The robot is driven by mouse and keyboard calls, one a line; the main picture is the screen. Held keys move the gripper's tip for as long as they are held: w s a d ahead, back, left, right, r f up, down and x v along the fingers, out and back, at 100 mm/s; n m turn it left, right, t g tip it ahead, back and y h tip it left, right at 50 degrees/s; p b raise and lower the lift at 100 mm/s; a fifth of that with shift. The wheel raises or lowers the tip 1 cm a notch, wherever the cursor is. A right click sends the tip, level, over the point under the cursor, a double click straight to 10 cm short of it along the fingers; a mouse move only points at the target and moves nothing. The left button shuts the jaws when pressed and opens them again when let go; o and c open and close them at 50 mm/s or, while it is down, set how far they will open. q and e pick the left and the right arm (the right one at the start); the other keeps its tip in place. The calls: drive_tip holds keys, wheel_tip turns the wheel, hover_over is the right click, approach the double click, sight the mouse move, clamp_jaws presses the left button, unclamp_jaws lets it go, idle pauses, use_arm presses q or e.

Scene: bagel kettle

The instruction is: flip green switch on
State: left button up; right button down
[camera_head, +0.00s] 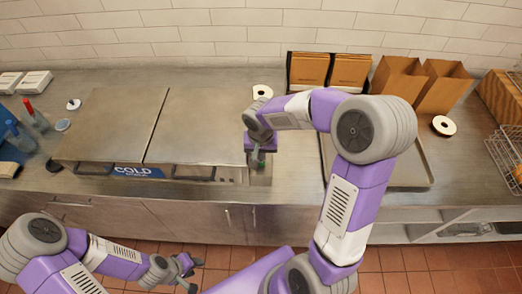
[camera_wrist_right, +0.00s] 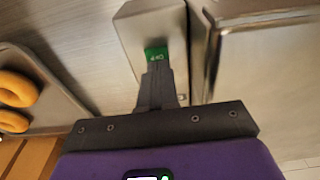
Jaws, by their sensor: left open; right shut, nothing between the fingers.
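The green switch (camera_wrist_right: 155,53) shows in the right wrist view on a silver metal box (camera_wrist_right: 132,22). In the head view this box (camera_head: 262,178) stands on the counter at the right end of the COLD unit. My right gripper (camera_wrist_right: 157,72) is shut and empty. Its fingertips are right at the switch in the picture and cover its lower part; I cannot tell whether they touch. In the head view the right gripper (camera_head: 258,160) is over the box. My left gripper (camera_head: 190,272) is open and empty, low in front of the counter.
The COLD unit (camera_head: 150,120) with two metal lids is directly left of the box. A tray (camera_head: 418,172) lies to the right, partly behind my right arm; bagels (camera_wrist_right: 15,88) show in the wrist view. Paper bags (camera_head: 398,78) stand at the back. Bottles (camera_head: 36,118) are far left.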

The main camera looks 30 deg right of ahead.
drive_tip(key=shift+r, duration=0.15)
wheel_tip(320, 180, up, 4)
drive_tip(key=p, duration=0.3)
drive_tip(key=shift+s+a+r, duration=0.15)
wheel_tip(320, 180, up, 10)
drive_tip(key=s, duration=0.1)
drive_tip(key=shift+a+f+p, duration=0.2)
drive_tip(key=shift+a+p, duration=0.15)
drive_tip(key=shift+w+d+p, duration=0.45)
drive_tip(key=shift+w+p, duration=0.1)
drive_tip(key=shift+p, duration=0.45)
drive_tip(key=b, duration=0.1)
approach(261, 164)
drive_tip(key=w+f, duration=0.1)
drive_tip(key=f, duration=0.1)
drive_tip(key=w+d+f, duration=0.1)
drive_tip(key=f, duration=0.1)
drive_tip(key=w+d+f, duration=0.1)
drive_tip(key=f, duration=0.1)
drive_tip(key=shift+w+d+f, duration=0.15)
drive_tip(key=shift+w, duration=0.15)
